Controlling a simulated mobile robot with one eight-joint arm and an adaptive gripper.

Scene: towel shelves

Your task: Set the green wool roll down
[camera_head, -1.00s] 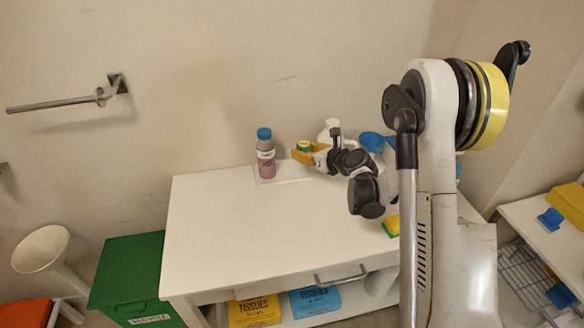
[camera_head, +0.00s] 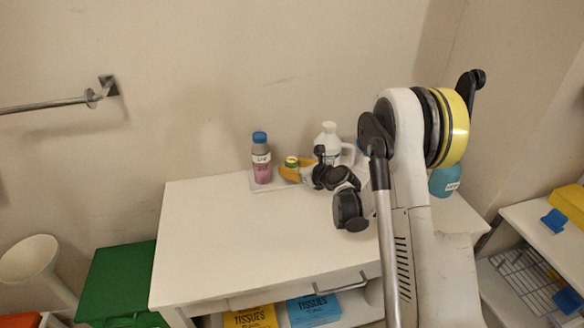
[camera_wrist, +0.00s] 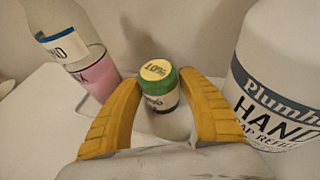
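The green wool roll (camera_wrist: 162,88) is a small green cylinder with a pale yellow top marked "10%" and a white label. In the wrist view it stands between the tips of my yellow gripper fingers (camera_wrist: 162,80), which press on it from both sides. My gripper is shut on the roll. In the head view the roll (camera_head: 291,161) shows at the yellow fingers (camera_head: 290,173), low over the back of the white table (camera_head: 230,240). I cannot tell whether its base touches the surface.
A blue-capped pink bottle (camera_head: 262,160) stands close left of the roll on a thin white tray (camera_head: 268,187). A white hand-soap jug (camera_head: 329,143) stands close right and behind. The table's left and front are clear. A green bin (camera_head: 118,280) stands left of the table.

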